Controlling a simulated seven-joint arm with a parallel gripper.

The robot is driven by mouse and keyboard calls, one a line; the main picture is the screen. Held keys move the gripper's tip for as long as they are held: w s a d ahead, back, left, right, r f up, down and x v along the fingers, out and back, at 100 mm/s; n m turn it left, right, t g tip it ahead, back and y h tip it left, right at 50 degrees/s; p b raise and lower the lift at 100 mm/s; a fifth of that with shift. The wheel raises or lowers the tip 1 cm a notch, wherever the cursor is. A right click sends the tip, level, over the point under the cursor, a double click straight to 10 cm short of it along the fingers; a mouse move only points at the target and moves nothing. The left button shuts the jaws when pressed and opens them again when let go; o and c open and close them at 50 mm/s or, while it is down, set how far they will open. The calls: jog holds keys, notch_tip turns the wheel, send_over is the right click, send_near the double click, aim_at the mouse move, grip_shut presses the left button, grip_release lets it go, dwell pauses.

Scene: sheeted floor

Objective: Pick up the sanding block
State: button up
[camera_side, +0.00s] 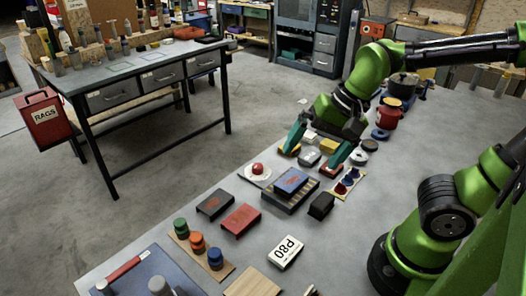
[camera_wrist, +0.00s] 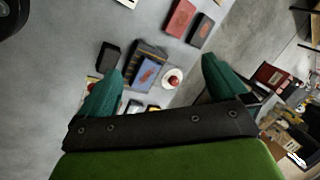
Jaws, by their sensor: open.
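I cannot tell for sure which thing is the sanding block. A white block marked P80 (camera_side: 286,252) lies flat near the front of the work surface. A blue block with a reddish mark (camera_side: 291,181) lies on a dark slatted tray (camera_side: 283,201); it also shows in the wrist view (camera_wrist: 147,72). A red block (camera_side: 241,218) and a black one (camera_side: 215,204) lie beside each other to the left. My gripper (camera_side: 309,160) is open, its teal fingers wide apart, over small items behind the tray. In the wrist view my gripper (camera_wrist: 162,68) has nothing between its fingers.
A white dish with a red item (camera_side: 257,170) and a black box (camera_side: 321,205) flank the tray. Coloured jars (camera_side: 197,243) stand on a board in front. A red pot (camera_side: 389,116) stands behind. Bare surface lies around the P80 block.

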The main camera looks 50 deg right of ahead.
jog(key=d+f+m+g+h, duration=0.1)
jog(key=d+f+m+g, duration=0.2)
jog(key=m, duration=0.8)
jog(key=m+g+h, duration=0.1)
jog(key=m+h, duration=0.1)
jog(key=m, duration=1.3)
send_near(323, 200)
jog(key=f, duration=0.5)
jog(key=shift+d+f, duration=0.15)
jog(key=shift+d, duration=0.2)
jog(key=shift+a+f, duration=0.15)
jog(key=shift+f, duration=1.15)
jog(key=shift+a+f, duration=0.1)
jog(key=shift+f, duration=1.2)
jog(key=c, duration=1)
